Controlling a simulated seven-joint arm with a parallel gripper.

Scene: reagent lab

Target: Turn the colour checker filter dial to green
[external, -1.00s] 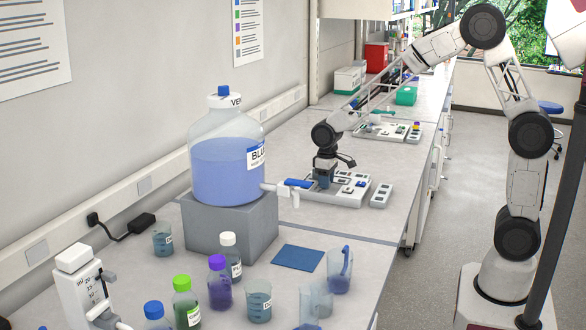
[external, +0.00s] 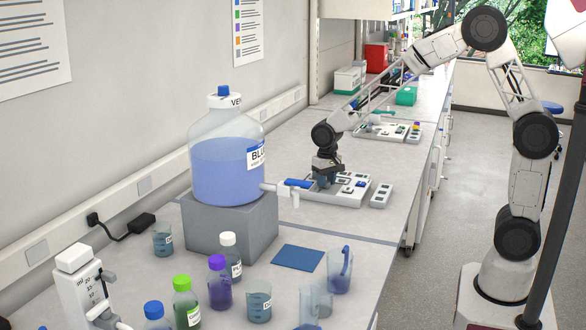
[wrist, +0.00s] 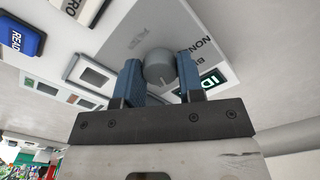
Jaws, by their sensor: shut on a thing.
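The colour checker (external: 349,195) is a pale, flat instrument on the bench, with a blue part at its left end. Its grey round dial (wrist: 159,68) shows in the wrist view between the two blue fingers of my gripper (wrist: 160,82). The fingers are shut on the dial from both sides. A pale pointer line shows on the knob. Printing beside the dial reads NONE, and a second label starting with BL is partly covered by a finger. I see no green label. In the external view my gripper (external: 325,181) is down at the checker and hides the dial.
The wrist view shows a blue READ button (wrist: 22,37), a ZERO button (wrist: 73,6) and a lit display (wrist: 208,80), partly covered. A large blue-filled bottle (external: 227,160) on a grey block (external: 232,224) stands left of the checker. A small tray (external: 381,195) lies to its right.

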